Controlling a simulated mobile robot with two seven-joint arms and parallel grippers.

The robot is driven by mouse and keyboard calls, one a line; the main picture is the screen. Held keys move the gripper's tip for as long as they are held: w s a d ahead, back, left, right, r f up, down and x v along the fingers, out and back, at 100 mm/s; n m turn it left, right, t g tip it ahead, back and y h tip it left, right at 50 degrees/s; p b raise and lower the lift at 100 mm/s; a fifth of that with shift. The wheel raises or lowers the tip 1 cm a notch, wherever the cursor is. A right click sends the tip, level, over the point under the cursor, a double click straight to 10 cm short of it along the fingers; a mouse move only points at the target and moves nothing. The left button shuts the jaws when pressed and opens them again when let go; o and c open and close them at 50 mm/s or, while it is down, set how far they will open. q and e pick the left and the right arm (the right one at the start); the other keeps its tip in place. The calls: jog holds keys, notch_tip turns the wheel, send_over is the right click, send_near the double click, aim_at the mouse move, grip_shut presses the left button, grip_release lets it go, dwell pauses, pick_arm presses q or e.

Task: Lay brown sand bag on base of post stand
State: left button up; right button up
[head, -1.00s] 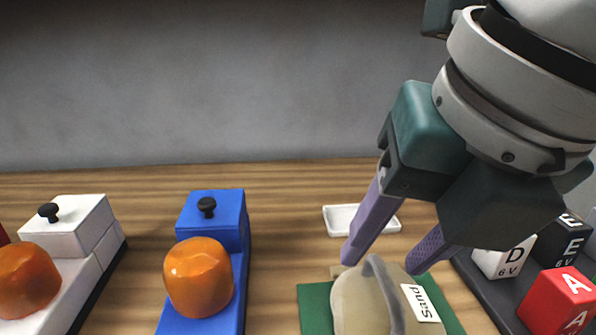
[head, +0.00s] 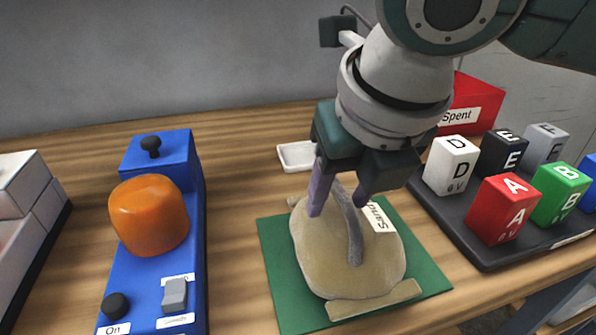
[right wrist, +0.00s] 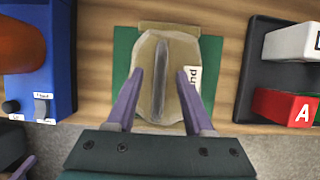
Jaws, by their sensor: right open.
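The brown sand bag (head: 330,255), a tan rounded bag with a raised strap handle (head: 355,235) and a white "Sand" label, lies on a green mat (head: 275,290). In the right wrist view the bag (right wrist: 152,105) is centred under my gripper. My right gripper (head: 340,204) points down over the bag. Its two purple fingers are open, one on each side of the handle, also in the right wrist view (right wrist: 159,74). I cannot tell whether they touch the bag. I see no post stand in these frames.
At left stands a blue unit (head: 180,265) with an orange lamp (head: 149,215) and switches; part of a white unit (head: 25,220) is beyond it. At right a dark tray (head: 480,252) holds several lettered blocks. A red "Spent" box (head: 470,95) and small white dish (head: 297,157) are behind.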

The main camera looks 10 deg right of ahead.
grip_shut()
dwell(0.4)
dwell(0.9)
jog(key=shift+r, duration=0.1)
